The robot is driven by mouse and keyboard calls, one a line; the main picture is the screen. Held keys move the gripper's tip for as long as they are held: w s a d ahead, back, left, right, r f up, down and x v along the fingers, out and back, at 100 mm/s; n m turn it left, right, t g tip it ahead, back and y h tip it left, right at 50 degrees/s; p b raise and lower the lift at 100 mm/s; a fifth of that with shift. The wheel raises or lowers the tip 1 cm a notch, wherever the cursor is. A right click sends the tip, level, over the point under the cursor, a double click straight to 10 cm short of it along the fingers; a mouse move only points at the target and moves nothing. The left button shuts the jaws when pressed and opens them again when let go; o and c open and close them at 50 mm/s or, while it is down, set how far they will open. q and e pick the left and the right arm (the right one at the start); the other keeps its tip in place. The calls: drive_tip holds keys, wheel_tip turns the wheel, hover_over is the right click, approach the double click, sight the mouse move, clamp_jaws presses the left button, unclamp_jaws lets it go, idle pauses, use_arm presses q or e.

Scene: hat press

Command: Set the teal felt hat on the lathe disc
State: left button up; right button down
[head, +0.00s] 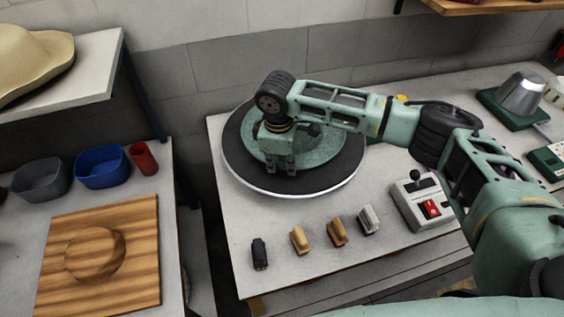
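The lathe disc (350,170) is a wide dark round plate with a pale rim, at the back left of the right-hand table. The teal felt hat (322,151) shows as a round teal shape over the middle of the disc and looks to lie flat on it. My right gripper (280,169) points down at the hat's front left part. Its two fingertips stand apart, with no thing clearly seen between them. The gripper and arm hide part of the hat, so its crown and any contact with the fingers are unclear. My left gripper is out of view.
Several small blocks (337,232) stand in a row before the disc, beside a control box (421,203) with a red switch. A grey metal form (519,92) stands at the back right. The left table holds a wooden board (135,270) and bowls (102,167); a cream hat (32,58) sits above.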

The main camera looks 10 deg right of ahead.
drive_tip(key=c, duration=1.9)
unclamp_jaws()
drive_tip(key=shift+o, duration=0.2)
drive_tip(key=shift+f, duration=0.1)
wheel_tip(320, 180, up, 12)
drive_tip(key=shift+a, duration=0.3)
drive_tip(key=shift+s, duration=0.15)
